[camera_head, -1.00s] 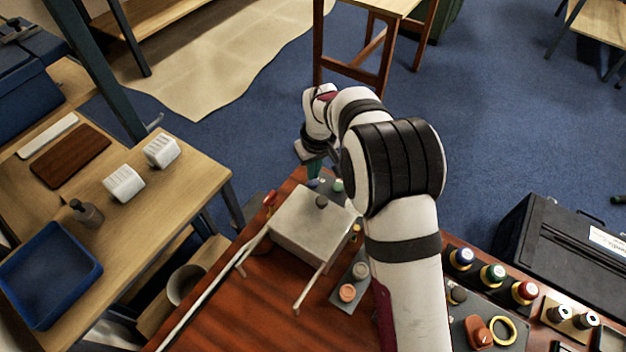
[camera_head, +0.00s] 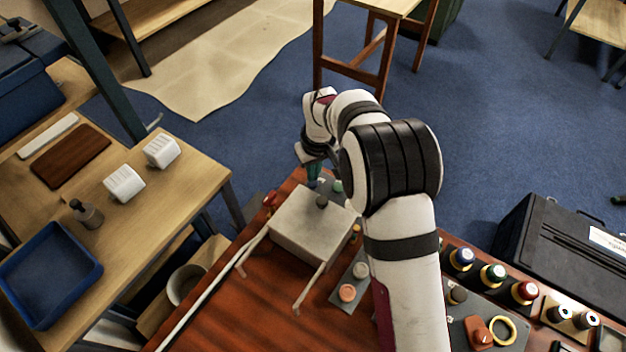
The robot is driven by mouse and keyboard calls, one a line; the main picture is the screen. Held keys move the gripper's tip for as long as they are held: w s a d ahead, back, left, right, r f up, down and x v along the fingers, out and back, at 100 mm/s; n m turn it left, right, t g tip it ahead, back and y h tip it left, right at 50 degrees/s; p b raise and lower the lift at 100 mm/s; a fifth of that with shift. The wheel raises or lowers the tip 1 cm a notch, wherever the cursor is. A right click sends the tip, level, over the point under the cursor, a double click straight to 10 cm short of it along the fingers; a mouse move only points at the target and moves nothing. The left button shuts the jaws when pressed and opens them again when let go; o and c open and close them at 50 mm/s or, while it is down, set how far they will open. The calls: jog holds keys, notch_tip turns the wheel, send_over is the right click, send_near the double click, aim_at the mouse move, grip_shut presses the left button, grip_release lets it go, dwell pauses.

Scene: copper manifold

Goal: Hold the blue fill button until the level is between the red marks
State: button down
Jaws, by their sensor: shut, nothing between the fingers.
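My gripper (camera_head: 313,178) is shut, with nothing between its fingers. It points down at the far end of the red-brown bench (camera_head: 225,318), over a small grey button plate behind the grey metal box (camera_head: 308,228). A green button (camera_head: 337,186) shows on that plate just right of the fingertips. The blue fill button is hidden or merged with the fingertips; I cannot tell whether they touch it or press it. The level and its red marks cannot be made out in this view.
The grey box with a dark knob (camera_head: 321,201) stands just in front of my gripper. Copper-coloured pipes (camera_head: 311,286) run from it. An orange button (camera_head: 347,292) sits nearer. Several coloured knobs (camera_head: 494,274) lie right of my arm. A wooden side table (camera_head: 200,190) stands left.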

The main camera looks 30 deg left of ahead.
jog(key=shift+f, duration=0.7)
dwell(1.7)
dwell(0.9)
notch_tip(320, 180, up, 8)
dwell(0.6)
